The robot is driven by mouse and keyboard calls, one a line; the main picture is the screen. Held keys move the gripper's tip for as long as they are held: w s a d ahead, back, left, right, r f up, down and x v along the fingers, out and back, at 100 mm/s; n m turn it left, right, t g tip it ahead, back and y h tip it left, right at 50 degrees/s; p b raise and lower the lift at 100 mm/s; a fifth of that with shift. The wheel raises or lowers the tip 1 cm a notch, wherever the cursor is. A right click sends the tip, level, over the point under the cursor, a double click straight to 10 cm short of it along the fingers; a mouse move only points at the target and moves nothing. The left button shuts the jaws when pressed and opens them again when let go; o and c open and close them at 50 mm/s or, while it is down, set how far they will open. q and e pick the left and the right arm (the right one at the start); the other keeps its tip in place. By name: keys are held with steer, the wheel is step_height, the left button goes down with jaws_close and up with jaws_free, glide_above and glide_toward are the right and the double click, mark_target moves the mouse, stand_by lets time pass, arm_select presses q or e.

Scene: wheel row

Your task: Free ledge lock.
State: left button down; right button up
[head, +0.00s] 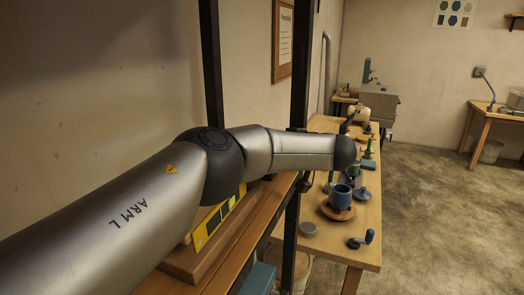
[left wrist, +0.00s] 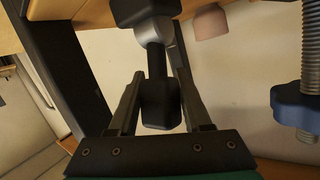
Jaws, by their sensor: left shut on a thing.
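In the left wrist view, a black handle (left wrist: 157,108) with a narrower neck and a grey metal collar joins a black block under a wooden board (left wrist: 85,65). It seems to be the ledge lock. My left gripper (left wrist: 157,82) has its two fingers on either side of this handle and is shut on it. In the head view my left arm reaches across to the black-framed shelf, and its gripper is mostly hidden there; the lock cannot be made out. My right gripper is in neither view.
A blue knob (left wrist: 298,108) on a threaded rod (left wrist: 312,45) stands right of the handle in the left wrist view. Black uprights (head: 300,70) stand close to my arm. The floor at right is clear.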

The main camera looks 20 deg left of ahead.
arm_select(q)
steer(key=shift+d+f+m+t+y+b, duration=0.1)
steer(key=shift+d+m+t+y+b, duration=0.7)
steer(key=shift+y+b, duration=0.9)
steer(key=shift+d, duration=0.15)
steer(key=shift+c, duration=1.7)
jaws_free()
steer(key=shift+f, duration=0.1)
steer(key=shift+s, duration=0.1)
steer(key=r+b+v, duration=0.1)
steer(key=b+v, duration=0.1)
steer(key=v, duration=1.3)
steer(key=shift+s+f, duration=0.2)
steer(key=shift+f, duration=0.05)
